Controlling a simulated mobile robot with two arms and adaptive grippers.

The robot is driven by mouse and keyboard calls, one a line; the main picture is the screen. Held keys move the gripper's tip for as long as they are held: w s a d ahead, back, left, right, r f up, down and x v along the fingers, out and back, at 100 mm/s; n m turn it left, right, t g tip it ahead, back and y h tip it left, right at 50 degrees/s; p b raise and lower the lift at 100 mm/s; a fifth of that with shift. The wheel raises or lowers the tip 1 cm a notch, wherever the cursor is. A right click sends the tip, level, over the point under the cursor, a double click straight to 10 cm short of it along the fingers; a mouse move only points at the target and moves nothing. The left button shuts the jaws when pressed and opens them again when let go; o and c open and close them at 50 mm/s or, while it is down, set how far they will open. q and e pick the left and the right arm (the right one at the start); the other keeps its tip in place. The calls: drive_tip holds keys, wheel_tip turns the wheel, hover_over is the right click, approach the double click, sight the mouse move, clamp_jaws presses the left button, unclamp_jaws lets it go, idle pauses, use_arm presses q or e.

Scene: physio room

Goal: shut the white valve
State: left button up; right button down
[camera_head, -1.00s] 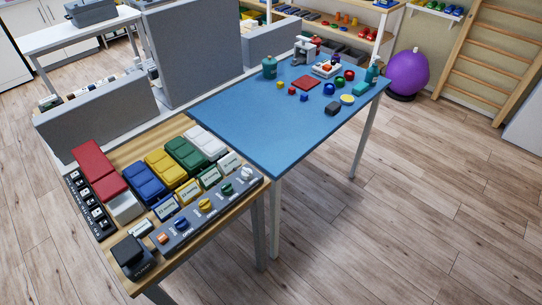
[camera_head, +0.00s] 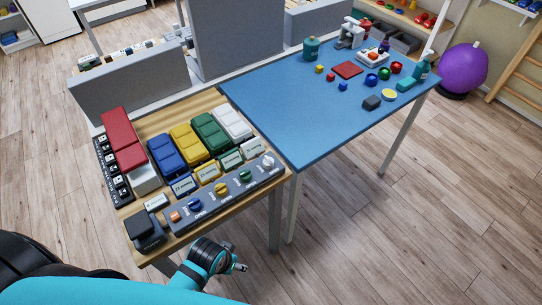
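The white valve (camera_head: 267,161) is a small white knob at the right end of a dark grey panel (camera_head: 230,198) along the front edge of the wooden table. Green, yellow, blue and orange knobs sit in a row to its left on the same panel. One gripper (camera_head: 240,268) of mine shows at the bottom, in front of the table and below the panel, apart from it. Its fingers are small and dark, and I cannot tell whether they are open. It appears to be my left one, with a teal and black arm from the lower left. My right gripper is not in view.
Coloured box sets, including a white one (camera_head: 233,122), stand behind the panel. A black box (camera_head: 144,227) is at the table's left front corner. A blue table (camera_head: 300,110) with small objects adjoins on the right. Wooden floor (camera_head: 400,240) is clear at the right.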

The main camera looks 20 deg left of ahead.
use_arm(q)
drive_tip(key=w+d+r+n+h, duration=0.1)
drive_tip(key=w+r, duration=0.1)
drive_tip(key=r, duration=0.3)
drive_tip(key=w+d+r, duration=0.2)
drive_tip(key=w+r, duration=0.1)
drive_tip(key=r, duration=0.2)
wheel_tip(320, 180, up, 19)
drive_tip(key=n+g+y, duration=0.1)
drive_tip(key=n+g, duration=0.2)
drive_tip(key=n, duration=0.8)
hover_over(269, 159)
wheel_tip(269, 159, down, 17)
drive_tip(key=shift+a+f+p, duration=0.1)
drive_tip(key=shift+a+p, duration=0.05)
drive_tip(key=shift+p, duration=1.1)
drive_tip(key=c, duration=1.2)
drive_tip(key=shift+o, duration=0.2)
